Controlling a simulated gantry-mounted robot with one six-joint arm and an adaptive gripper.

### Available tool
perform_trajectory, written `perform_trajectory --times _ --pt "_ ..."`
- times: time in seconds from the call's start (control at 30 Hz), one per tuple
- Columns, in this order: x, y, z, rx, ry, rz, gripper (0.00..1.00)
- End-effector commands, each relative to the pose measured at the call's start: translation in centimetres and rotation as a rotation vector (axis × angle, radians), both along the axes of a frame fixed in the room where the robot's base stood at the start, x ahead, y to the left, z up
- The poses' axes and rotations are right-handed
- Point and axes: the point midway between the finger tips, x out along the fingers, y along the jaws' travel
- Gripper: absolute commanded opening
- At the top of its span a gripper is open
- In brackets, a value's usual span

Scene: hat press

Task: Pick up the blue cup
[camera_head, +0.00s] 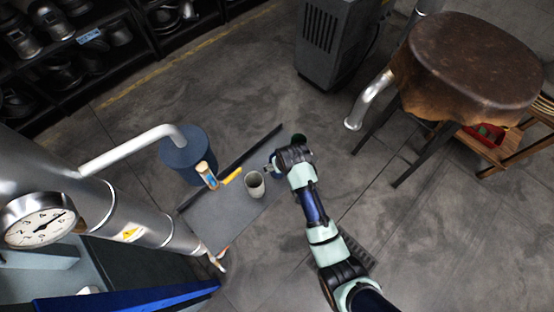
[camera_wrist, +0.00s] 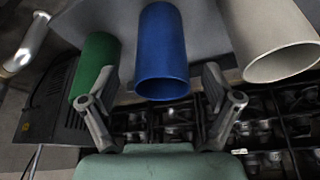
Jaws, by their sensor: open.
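The blue cup (camera_wrist: 162,50) is in the middle of the wrist view, between the two fingers of my gripper (camera_wrist: 160,88). The fingers are spread, with visible gaps on both sides of the cup. In the head view my gripper (camera_head: 273,167) is at the grey table's right side, and a small patch of blue shows there. The rest of the blue cup is hidden behind my gripper and wrist.
A green cup (camera_wrist: 95,65) stands left of the blue cup in the wrist view, and a pale cup (camera_wrist: 275,45) right. In the head view, the pale cup (camera_head: 255,185) stands on the grey table (camera_head: 225,220), near a yellow object (camera_head: 232,176) and small bottle (camera_head: 207,175).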

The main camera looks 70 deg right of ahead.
Motion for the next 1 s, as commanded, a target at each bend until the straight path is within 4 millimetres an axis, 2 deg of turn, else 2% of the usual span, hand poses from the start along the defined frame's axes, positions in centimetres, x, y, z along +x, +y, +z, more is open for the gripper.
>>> perform_trajectory --times 0.03,0.2,0.47,0.87,1.0 --pt "0.3 -0.3 -1.5 0.001 0.001 0.0 0.89" --pt "1.0 -1.1 -3.6 0.0 0.0 0.001 0.89" --pt "1.1 -1.2 -3.7 0.0 0.0 0.001 0.89" --pt "1.1 -1.1 -3.7 0.0 0.0 0.001 0.22" --pt "1.1 -1.1 -3.7 0.0 0.0 0.001 0.21"
